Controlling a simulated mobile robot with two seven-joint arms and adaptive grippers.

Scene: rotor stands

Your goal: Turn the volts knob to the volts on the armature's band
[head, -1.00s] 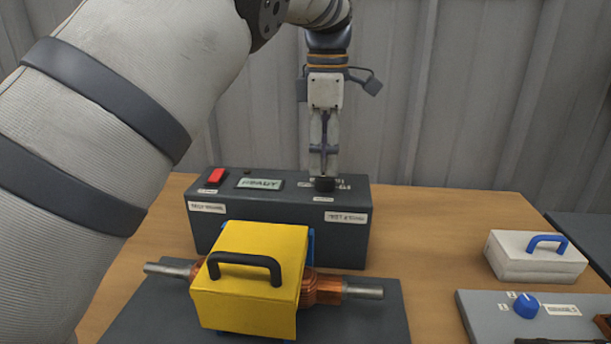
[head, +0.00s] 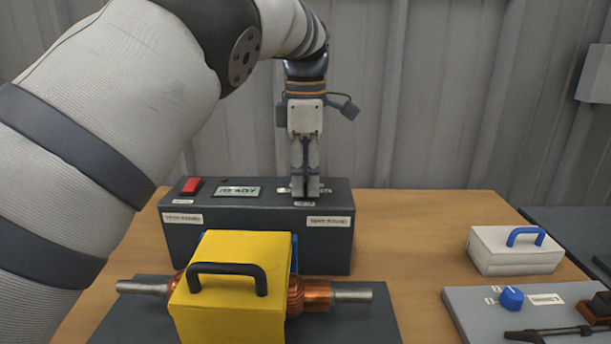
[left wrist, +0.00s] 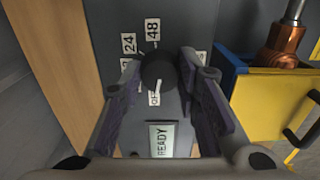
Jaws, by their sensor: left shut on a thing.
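The black volts knob (left wrist: 158,70) is on top of the dark test stand (head: 255,240), among labels that include 24, 48 and OFF. I cannot tell surely which label it points to. My left gripper (head: 305,192) points straight down over the stand and is shut on the knob, hiding it in the head view; its fingers (left wrist: 160,92) flank the knob in the left wrist view. The copper armature (head: 315,297) lies on a dark mat, its middle covered by a yellow box with a black handle (head: 228,270). No volts band is readable. My right gripper is not in view.
A red switch (head: 191,186) and a display reading READY (head: 238,191) are on the stand's top. A white block with a blue handle (head: 515,250) and a grey panel with a blue knob (head: 511,298) stand at the right. Bare table lies between.

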